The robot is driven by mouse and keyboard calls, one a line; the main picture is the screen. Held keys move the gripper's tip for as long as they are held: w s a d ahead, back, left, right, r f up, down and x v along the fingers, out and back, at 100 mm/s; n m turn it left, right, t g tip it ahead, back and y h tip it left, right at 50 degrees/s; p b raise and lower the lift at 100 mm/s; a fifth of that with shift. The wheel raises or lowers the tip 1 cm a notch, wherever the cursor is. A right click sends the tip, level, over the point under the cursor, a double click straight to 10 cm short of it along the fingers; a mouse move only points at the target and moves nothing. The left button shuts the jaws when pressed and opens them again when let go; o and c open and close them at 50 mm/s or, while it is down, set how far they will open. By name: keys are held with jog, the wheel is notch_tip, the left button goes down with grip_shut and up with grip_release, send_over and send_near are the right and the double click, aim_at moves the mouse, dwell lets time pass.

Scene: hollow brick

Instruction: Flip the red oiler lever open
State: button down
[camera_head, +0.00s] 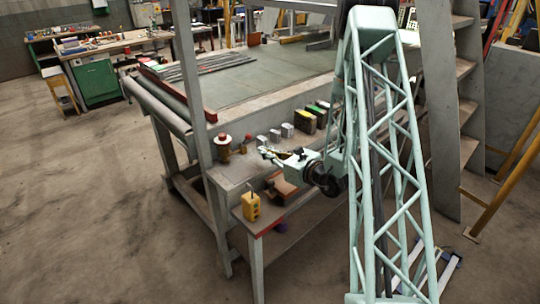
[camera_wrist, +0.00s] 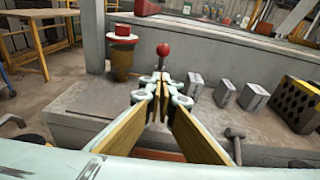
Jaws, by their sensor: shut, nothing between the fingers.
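A brass-coloured oiler with a red top (camera_head: 224,146) stands on the grey bench ledge; it also shows left of centre in the wrist view (camera_wrist: 122,58). A red ball knob on a thin dark stem stands upright to its right, in the head view (camera_head: 247,136) and the wrist view (camera_wrist: 163,49). I cannot tell whether the knob's stem joins the oiler. My gripper (camera_head: 264,152) is shut and empty, its tips meeting (camera_wrist: 161,80) in front of the knob in the wrist view. The tips hide the stem's foot, and I cannot tell whether they touch it.
Small grey metal blocks (camera_wrist: 225,92) stand right of the knob, with a dark perforated yellow-sided block (camera_wrist: 297,103) further right. A hammer-like tool (camera_wrist: 236,140) is near my right finger. A yellow button box (camera_head: 251,207) sits at the lower shelf's front corner. A grey post rises left of the oiler.

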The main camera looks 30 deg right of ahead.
jog(key=w, duration=0.3)
jog(key=shift+a+r, duration=0.3)
jog(key=shift+a, duration=0.05)
jog(key=shift+w+a+r, duration=0.2)
jog(key=shift+w+r, duration=0.5)
jog(key=shift+w, duration=0.25)
jog(key=shift+r+p, duration=0.25)
jog(key=shift+p, duration=0.15)
jog(key=shift+g, duration=0.3)
